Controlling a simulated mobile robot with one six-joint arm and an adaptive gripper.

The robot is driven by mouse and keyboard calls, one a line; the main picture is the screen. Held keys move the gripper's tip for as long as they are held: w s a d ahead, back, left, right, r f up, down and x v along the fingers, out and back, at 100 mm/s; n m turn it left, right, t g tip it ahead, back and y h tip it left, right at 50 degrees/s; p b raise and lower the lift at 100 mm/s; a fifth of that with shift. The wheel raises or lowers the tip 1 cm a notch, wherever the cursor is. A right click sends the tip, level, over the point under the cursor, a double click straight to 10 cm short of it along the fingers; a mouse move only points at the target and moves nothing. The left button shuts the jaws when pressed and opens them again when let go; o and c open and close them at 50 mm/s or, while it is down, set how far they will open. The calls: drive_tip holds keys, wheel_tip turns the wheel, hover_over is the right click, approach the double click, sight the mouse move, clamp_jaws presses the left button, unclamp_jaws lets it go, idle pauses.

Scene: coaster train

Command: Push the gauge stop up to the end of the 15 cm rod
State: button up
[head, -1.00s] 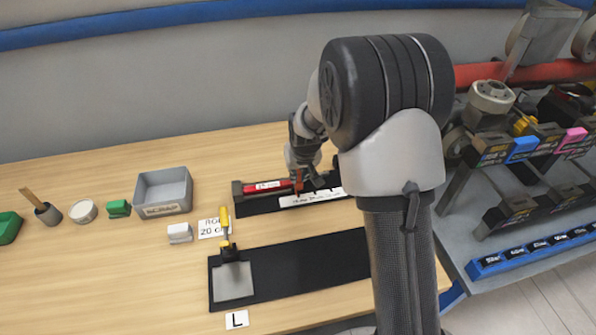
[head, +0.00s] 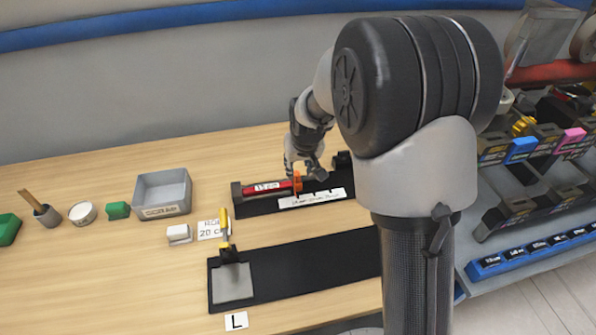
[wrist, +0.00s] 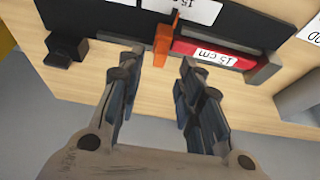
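The red rod (head: 268,188), labelled 15 cm, lies in the black gauge rail (head: 238,205) in the head view. The orange gauge stop (head: 297,181) stands at the rod's right end. In the wrist view the stop (wrist: 161,45) is upright beside the end of the red rod (wrist: 218,56), touching it or very close; I cannot tell which. My gripper (head: 306,168) is just behind the stop. In the wrist view its two fingers (wrist: 155,68) are apart with nothing between them, and the stop is beyond the fingertips.
A white label strip (head: 312,198) runs along the rail's front. A black end block (wrist: 64,49) shows in the wrist view. A black board (head: 310,265) with a grey plate lies nearer. A grey tray (head: 163,190) and small items stand left. Shelving with bins (head: 520,150) is right.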

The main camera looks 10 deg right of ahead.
drive_tip(key=v, duration=0.6)
drive_tip(key=shift+r, duration=0.35)
drive_tip(key=shift+s, duration=0.1)
drive_tip(key=s+r, duration=0.9)
drive_tip(key=s, duration=2.2)
drive_tip(key=shift+s, duration=0.2)
drive_tip(key=shift+d+r, duration=0.1)
drive_tip(key=shift+r, duration=0.05)
drive_tip(key=shift+c, duration=0.3)
